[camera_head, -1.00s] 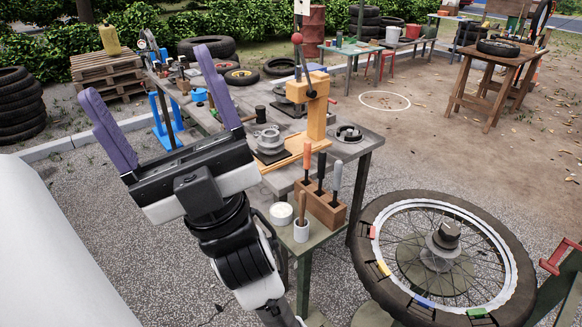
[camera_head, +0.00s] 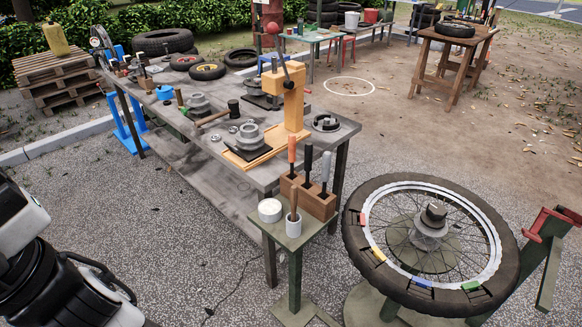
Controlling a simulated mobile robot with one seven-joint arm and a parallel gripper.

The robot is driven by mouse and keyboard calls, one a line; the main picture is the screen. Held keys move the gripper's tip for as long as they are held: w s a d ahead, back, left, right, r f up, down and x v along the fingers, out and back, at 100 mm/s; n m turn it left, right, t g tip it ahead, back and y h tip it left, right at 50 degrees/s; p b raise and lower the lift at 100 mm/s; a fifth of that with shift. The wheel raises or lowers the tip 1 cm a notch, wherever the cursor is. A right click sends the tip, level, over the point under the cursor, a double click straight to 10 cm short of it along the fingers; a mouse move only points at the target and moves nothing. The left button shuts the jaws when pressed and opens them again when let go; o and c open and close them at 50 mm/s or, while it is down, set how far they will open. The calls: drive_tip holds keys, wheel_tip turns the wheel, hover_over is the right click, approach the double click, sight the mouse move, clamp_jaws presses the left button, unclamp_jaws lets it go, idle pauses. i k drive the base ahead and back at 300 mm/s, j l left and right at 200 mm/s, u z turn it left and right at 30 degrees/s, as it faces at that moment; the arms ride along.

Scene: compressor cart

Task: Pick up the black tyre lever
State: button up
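The black tyre lever (camera_head: 308,164) stands upright in a wooden block (camera_head: 318,206), its lower end hidden in the block. It is between an orange-handled lever (camera_head: 292,150) on the left and a grey-handled lever (camera_head: 326,168) on the right. The block sits on a small green stand (camera_head: 279,231) at the near end of the workbench. My gripper is out of view. Only part of my arm shows at the lower left, well away from the block.
A white tub (camera_head: 270,210) and a white cup (camera_head: 293,228) with a brown-handled tool stand just in front of the block. The long grey workbench (camera_head: 215,165) is behind. A spoked wheel (camera_head: 360,235) on a stand is close on the right. Gravel between my arm and the stand is clear.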

sight(308, 155)
drive_tip(key=i+l+z, duration=0.1)
drive_tip(key=i+l, duration=0.7)
